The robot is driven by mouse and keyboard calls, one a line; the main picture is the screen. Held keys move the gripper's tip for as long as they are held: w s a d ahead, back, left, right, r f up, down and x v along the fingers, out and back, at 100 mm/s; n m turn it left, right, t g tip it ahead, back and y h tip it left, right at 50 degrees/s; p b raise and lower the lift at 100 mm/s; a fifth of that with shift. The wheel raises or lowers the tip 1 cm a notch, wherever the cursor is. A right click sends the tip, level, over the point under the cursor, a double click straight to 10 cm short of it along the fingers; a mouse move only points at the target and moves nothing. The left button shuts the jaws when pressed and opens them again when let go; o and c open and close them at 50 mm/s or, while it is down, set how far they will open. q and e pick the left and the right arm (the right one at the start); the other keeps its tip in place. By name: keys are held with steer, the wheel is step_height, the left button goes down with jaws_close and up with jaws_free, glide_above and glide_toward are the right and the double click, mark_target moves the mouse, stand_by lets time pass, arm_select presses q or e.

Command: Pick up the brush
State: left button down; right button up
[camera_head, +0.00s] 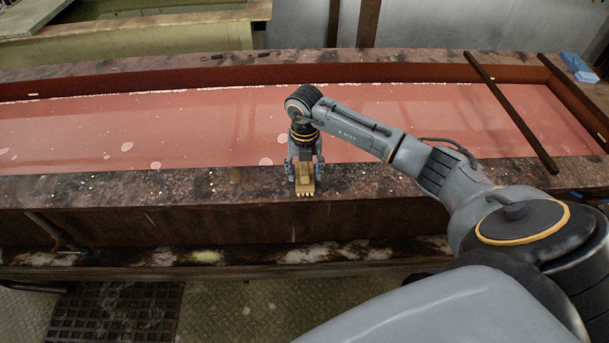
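The brush (305,187) is a small yellow-tan block with a toothed lower edge. It is at the near ledge of the long tank, just below my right gripper (304,172). The gripper points down, with one grey finger on each side of the brush. I cannot tell whether the fingers press on it, or whether it rests on the ledge or is slightly above it. The upper part of the brush is partly hidden by the gripper. My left gripper is not in view.
The long tank (120,187) with a stained stone rim holds reddish liquid (150,125). A dark bar (510,110) crosses it at the right. A blue object (578,66) lies on the far right rim. A metal grate (115,312) is in the floor at lower left.

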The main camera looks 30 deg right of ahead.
mark_target(305, 168)
steer(key=c, duration=0.8)
steer(key=shift+r+b, duration=0.4)
steer(key=shift+b, duration=0.05)
steer(key=shift+c, duration=0.2)
steer(key=r+b, duration=0.2)
steer(key=shift+s+a+r, duration=0.1)
steer(key=shift+s+r, duration=0.1)
steer(key=shift+r, duration=0.15)
steer(key=s+a+r+b, duration=0.3)
steer(key=s+a+r, duration=0.3)
steer(key=s+r, duration=0.3)
steer(key=s, duration=0.3)
steer(key=shift+r, duration=0.3)
steer(key=shift+a, duration=0.1)
